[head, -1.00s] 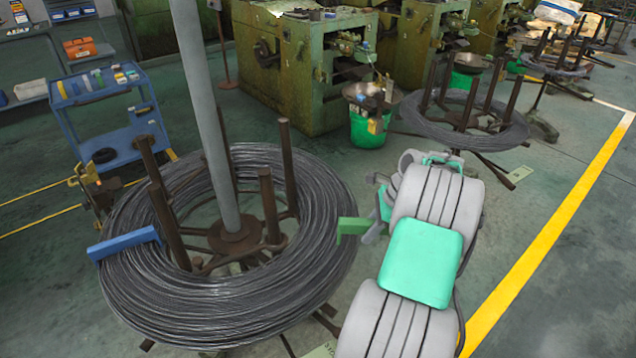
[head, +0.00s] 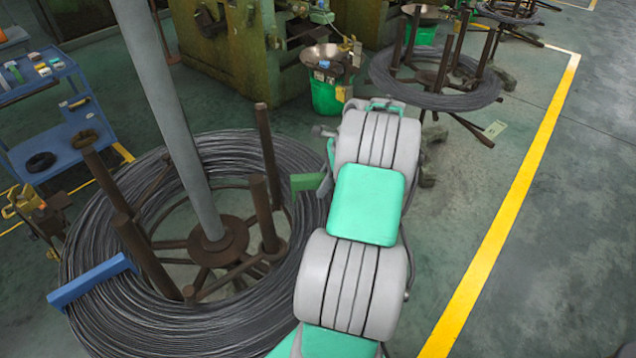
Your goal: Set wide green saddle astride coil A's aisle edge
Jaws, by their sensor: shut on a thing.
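The near wire coil (head: 90,235), which I take to be coil A, lies flat around a stand with rusty upright posts; I see no label on it. The green saddle (head: 305,182) shows as a short dark green piece left of my arm, at the coil's right, aisle-side rim in the picture. My gripper (head: 326,172) is mostly hidden behind my arm and is shut on the green saddle. Whether the saddle touches the wire cannot be told. A blue saddle (head: 90,281) sits across the coil's left side.
A grey pole (head: 165,110) rises from the stand's hub. A second coil (head: 435,98) on its stand, a green bucket (head: 327,94) and green machines (head: 228,50) stand behind. A blue cart (head: 60,125) is at left. The floor right of the yellow line (head: 500,220) is clear.

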